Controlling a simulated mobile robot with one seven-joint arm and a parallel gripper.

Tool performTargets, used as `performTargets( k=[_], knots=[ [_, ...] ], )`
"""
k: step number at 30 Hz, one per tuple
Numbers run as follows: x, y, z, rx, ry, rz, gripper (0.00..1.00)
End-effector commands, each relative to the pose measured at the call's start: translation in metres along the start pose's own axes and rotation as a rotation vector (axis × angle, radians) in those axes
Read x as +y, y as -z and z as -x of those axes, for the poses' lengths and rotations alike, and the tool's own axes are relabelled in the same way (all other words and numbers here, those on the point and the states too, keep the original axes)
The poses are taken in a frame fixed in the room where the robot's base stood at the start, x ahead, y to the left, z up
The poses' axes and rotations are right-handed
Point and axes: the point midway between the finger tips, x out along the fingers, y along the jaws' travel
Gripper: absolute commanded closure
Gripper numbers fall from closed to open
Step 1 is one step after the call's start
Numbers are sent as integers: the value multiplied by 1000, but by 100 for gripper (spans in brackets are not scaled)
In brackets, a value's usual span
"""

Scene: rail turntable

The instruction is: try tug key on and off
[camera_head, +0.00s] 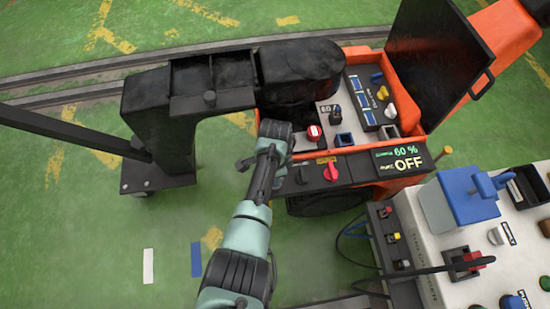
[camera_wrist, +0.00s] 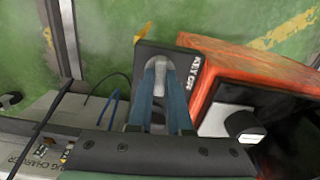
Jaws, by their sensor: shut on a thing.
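The tug (camera_head: 412,120) is an orange machine with a dark front panel. Its display (camera_head: 398,158) reads 60 % and OFF. In the wrist view, a dark key plate (camera_wrist: 195,74) labelled KEY OFF sits at the corner of the orange body. My gripper (camera_wrist: 169,78) is shut on the grey key (camera_wrist: 183,66) at this plate; the fingers cover much of it. In the head view my wrist is at the panel's left end and hides the key and fingertips.
A red knob (camera_head: 331,172) sits on the panel right of my wrist. The tug's black lid (camera_head: 437,60) stands open. A white charger bench (camera_head: 425,235) with cables stands at lower right. A black post frame (camera_head: 160,130) stands left.

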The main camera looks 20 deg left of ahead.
Motion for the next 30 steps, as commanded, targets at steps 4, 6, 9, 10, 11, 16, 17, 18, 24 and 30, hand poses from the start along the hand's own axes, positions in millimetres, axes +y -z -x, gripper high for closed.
performTargets(
  k=[4,6,9,10,11,16,17,18,24,30],
  knots=[
    [0,2,1,3,1,-58,100],
    [0,2,1,3,1,-76,100],
    [0,2,1,4,1,-92,100],
    [0,2,1,4,1,-96,100],
    [0,2,1,4,1,-98,100],
    [0,2,1,4,1,-105,100],
    [0,2,1,4,1,-105,100],
    [0,2,1,4,1,-105,100],
    [0,2,1,4,1,-105,77],
    [0,1,0,3,1,-103,52]
  ],
)
